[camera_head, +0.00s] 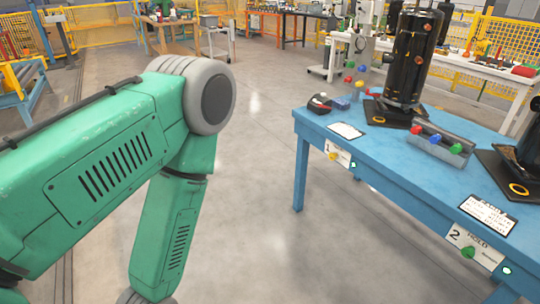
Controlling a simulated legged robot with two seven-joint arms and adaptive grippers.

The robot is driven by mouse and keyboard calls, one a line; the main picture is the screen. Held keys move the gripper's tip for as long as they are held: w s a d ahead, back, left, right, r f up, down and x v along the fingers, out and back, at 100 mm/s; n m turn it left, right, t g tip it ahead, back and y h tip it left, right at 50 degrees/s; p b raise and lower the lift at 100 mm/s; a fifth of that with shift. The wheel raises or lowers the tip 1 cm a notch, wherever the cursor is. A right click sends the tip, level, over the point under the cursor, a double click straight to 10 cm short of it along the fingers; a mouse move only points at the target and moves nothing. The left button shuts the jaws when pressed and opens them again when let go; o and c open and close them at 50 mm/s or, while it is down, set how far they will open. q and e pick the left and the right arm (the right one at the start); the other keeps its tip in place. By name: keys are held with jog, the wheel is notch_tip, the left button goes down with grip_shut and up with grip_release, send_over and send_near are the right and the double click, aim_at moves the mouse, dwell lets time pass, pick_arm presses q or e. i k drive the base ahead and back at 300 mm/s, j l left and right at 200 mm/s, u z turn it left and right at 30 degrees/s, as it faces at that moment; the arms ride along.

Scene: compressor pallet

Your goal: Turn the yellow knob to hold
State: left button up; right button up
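The yellow knob (333,156) sits on a small white panel (343,158) on the front edge of the blue table (388,172). The knob is small here and its pointing direction is too small to tell. A second white panel (476,246), marked 2 and HOLD, is on the same edge further right, with a green knob (468,252). My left arm reaches in from the left, bent downward, and its gripper is below the picture. My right gripper is not in view.
A black compressor (404,66) stands on the blue table, with a grey tray (440,145) of coloured knobs beside it. A second dark compressor (530,140) is cut off at the right edge. Open grey floor (270,200) lies between my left arm and the table.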

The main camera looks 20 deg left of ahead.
aim_at(332, 156)
jog(key=u, duration=0.3)
jog(key=i+j+z, duration=0.25)
jog(key=i, duration=0.25)
jog(key=i+j+z, duration=0.25)
jog(key=i, duration=0.25)
jog(key=i+j+z, duration=0.3)
jog(key=i+j, duration=0.05)
jog(key=i, duration=0.1)
